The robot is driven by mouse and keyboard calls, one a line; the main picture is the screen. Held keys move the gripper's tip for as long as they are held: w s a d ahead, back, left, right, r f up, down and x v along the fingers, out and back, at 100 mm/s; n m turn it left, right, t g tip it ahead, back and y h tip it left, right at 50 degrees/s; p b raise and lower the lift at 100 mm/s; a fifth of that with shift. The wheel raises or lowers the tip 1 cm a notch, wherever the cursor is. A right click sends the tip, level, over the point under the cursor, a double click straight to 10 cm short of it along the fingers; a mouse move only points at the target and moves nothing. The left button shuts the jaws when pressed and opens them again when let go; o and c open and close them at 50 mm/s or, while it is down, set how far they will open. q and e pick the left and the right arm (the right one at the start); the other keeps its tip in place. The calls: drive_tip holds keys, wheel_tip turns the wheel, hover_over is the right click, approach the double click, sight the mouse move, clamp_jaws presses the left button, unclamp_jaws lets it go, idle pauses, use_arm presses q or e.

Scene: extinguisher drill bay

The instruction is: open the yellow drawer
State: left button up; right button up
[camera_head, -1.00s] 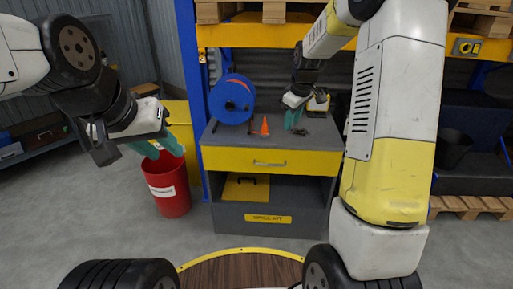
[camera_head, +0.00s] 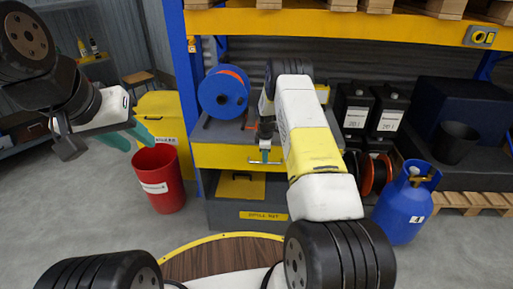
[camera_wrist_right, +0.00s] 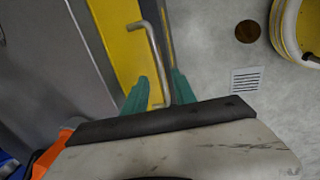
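The yellow drawer (camera_head: 222,156) sits under the grey top of a cabinet, and its front looks flush with the cabinet. Its metal handle (camera_wrist_right: 155,55) shows in the right wrist view. My right gripper (camera_wrist_right: 160,88) is at the handle, with one green finger on each side of the bar and gaps still showing. In the head view my right gripper (camera_head: 265,157) is at the middle of the drawer front, and my right arm covers the drawer's right part. My left gripper (camera_head: 131,136) is open and empty, away to the left near the red bin.
The red bin (camera_head: 163,185) stands left of the cabinet. A blue reel (camera_head: 222,92) is on the cabinet top. Below the drawer is an open shelf with a yellow panel (camera_head: 240,188). A blue gas cylinder (camera_head: 406,205) stands on the right. The floor in front is partly clear.

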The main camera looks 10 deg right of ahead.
drive_tip(key=shift+w+d+f, duration=0.1)
drive_tip(key=shift+w+f, duration=0.1)
drive_tip(key=shift+f, duration=0.7)
drive_tip(key=shift+w+f, duration=0.15)
drive_tip(key=shift+f, duration=0.7)
clamp_jaws()
